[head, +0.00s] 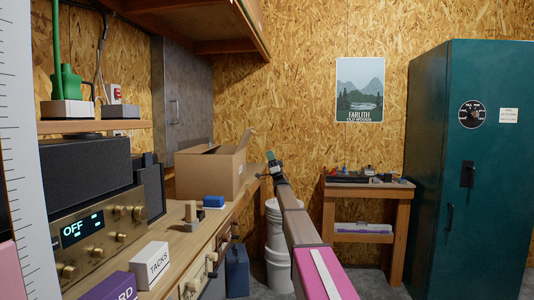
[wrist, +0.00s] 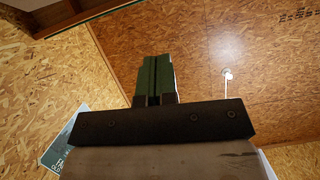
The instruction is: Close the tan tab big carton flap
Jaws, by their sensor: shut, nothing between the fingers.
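The big cardboard carton (head: 228,172) stands on the plank bench, left of my gripper in the head view. Another flap lies out to the left, and the top looks at least partly open. A tan tab cannot be made out. My gripper (head: 270,156) is just right of the carton and looks apart from it. In the wrist view my gripper (wrist: 156,62) has its green fingers together with nothing between them; the carton is not seen there.
On the bench are a blue block (head: 213,201), a TACKS box (head: 150,265) and an amplifier (head: 100,230). A shelf hangs above the carton. White buckets (head: 279,270) stand on the floor beyond the bench edge. A small table (head: 368,187) and green cabinet (head: 470,160) are right.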

